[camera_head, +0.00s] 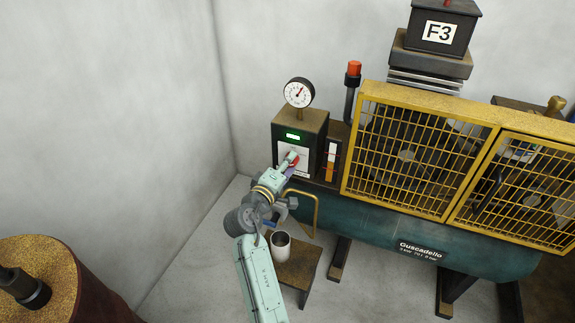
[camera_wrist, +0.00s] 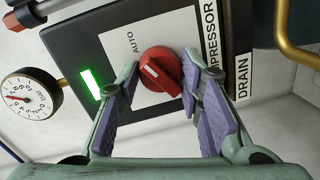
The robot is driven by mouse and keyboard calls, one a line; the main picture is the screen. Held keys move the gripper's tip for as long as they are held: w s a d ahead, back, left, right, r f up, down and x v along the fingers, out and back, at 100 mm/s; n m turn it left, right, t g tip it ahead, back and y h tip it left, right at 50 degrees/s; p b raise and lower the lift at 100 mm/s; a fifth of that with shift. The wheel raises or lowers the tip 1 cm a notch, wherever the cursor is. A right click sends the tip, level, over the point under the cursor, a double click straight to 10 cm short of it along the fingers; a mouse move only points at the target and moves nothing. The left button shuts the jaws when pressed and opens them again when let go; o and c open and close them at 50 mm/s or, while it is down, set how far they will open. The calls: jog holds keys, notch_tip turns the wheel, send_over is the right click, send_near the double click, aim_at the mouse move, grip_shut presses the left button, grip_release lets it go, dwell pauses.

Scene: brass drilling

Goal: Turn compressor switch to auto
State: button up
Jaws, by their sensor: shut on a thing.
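The compressor switch (camera_wrist: 160,71) is a red round knob with a white pointer mark, on a white label plate of a dark control box (camera_wrist: 75,45). The label reads AUTO (camera_wrist: 134,42) beside the knob, with COMPRESSOR along one side. The pointer mark slants and aims near the AUTO word; I cannot tell if it is exactly on it. My gripper (camera_wrist: 158,88) has its purple-padded fingers on both sides of the knob, shut on it. In the head view my gripper (camera_head: 288,160) reaches the front of the box (camera_head: 300,132), covering part of the switch (camera_head: 294,161).
A green lit display (camera_wrist: 91,83) and a pressure gauge (camera_wrist: 31,92) are beside the switch; the gauge stands on top of the box in the head view. A DRAIN label (camera_wrist: 243,75) is close by. A yellow cage (camera_head: 430,150) and teal tank (camera_head: 400,240) stand right. A cup (camera_head: 281,252) sits below.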

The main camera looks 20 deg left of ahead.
jog(key=o, duration=1.1)
jog(key=shift+o, duration=0.2)
jog(key=s+a+r, duration=0.1)
jog(key=s, duration=1.1)
jog(key=shift+r, duration=0.15)
jog(key=shift+w+a, duration=0.1)
